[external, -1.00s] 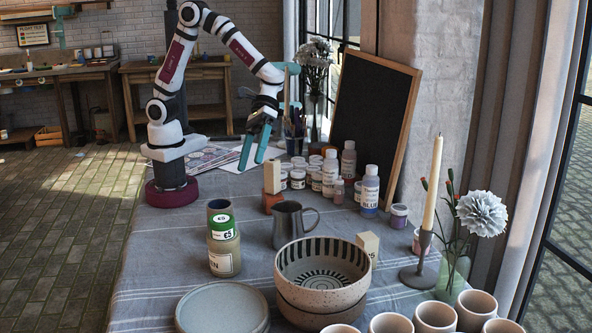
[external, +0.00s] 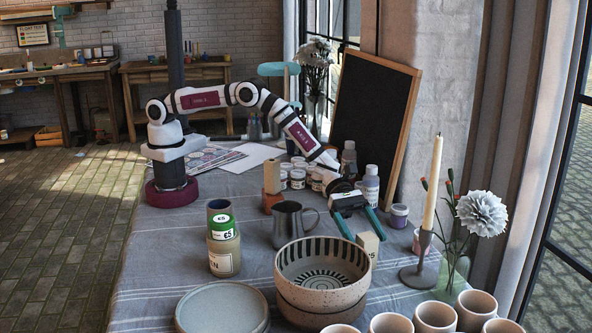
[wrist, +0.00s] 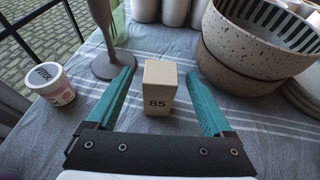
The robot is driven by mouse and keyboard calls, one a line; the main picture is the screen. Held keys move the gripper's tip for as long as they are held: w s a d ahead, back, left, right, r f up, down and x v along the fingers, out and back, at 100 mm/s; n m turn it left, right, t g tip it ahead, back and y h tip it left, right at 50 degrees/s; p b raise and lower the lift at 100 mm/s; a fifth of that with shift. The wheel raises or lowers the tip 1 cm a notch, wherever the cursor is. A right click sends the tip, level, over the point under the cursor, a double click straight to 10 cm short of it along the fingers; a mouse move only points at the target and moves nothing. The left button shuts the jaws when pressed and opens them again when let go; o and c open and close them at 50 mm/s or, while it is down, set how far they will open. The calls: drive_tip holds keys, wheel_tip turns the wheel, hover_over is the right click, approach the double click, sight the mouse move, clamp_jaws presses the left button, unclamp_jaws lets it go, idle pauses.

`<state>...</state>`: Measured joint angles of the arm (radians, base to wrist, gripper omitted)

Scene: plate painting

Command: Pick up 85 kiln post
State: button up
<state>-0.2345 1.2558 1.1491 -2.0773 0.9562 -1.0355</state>
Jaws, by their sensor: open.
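The 85 kiln post (external: 368,243) is a small beige block standing upright on the cloth, just behind the striped bowl. In the wrist view the post (wrist: 159,88) shows "85" on its near face. My gripper (external: 364,224) is open, its teal fingers reaching down at the post. In the wrist view my gripper's fingers (wrist: 163,92) stand one on each side of the post, with a gap on both sides. Nothing is held.
The speckled striped bowl (external: 323,262) is close to the post. The candle holder (external: 418,268) and a small labelled jar (wrist: 52,85) are on the other side. A metal pitcher (external: 287,226) stands left. Pale cups (external: 435,316) line the front.

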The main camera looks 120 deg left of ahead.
drive_tip(key=shift+x, duration=0.95)
clamp_jaws()
